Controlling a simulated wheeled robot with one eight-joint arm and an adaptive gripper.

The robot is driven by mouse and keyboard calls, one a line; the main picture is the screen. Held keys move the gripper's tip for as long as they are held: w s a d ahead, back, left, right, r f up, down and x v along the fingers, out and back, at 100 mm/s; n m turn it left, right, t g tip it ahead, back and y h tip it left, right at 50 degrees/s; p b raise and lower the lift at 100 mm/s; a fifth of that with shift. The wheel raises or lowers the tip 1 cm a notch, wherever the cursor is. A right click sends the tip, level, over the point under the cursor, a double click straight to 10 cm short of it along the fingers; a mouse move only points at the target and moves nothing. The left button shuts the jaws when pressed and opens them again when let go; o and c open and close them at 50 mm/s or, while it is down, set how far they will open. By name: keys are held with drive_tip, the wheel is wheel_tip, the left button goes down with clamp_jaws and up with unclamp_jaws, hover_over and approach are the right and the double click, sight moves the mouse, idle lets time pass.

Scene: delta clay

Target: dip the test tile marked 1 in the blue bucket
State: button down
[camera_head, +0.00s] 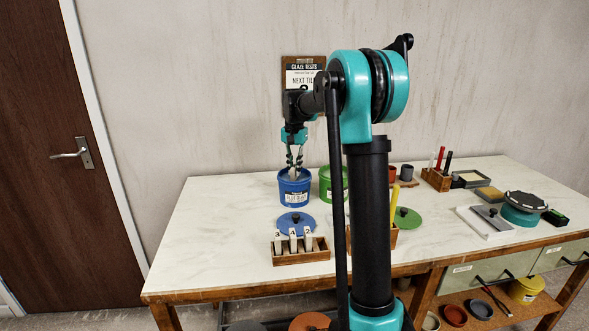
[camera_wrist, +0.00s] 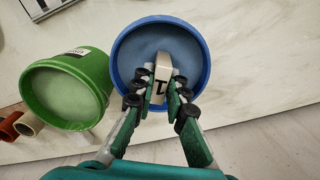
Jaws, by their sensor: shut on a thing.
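The blue bucket (camera_head: 293,197) stands upright on the table with its lid off, holding grey-blue liquid. The wrist view looks down into it past its rim (camera_wrist: 118,40). My gripper (camera_head: 294,166) is at the bucket's mouth, pointing down. Its fingers (camera_wrist: 160,88) are shut on a pale test tile (camera_wrist: 163,62) with a dark mark, partly covered, that looks like a 1. The tile is within the bucket's opening; I cannot tell whether its lower end touches the liquid. Tiles marked 3, 4 and 2 stand in a wooden rack (camera_head: 302,258) in front.
An open green bucket (camera_wrist: 62,88) stands close beside the blue one. A blue lid (camera_head: 297,222) lies between bucket and rack. A green lid (camera_head: 407,217) lies further right. A clipboard sign (camera_head: 303,72) hangs on the wall behind. The table's left part is clear.

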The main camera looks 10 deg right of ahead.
drive_tip(key=shift+f, duration=0.45)
idle(1.1)
drive_tip(key=shift+r, duration=0.1)
idle(1.2)
drive_tip(key=shift+r, duration=3.8)
drive_tip(key=shift+r, duration=1.5)
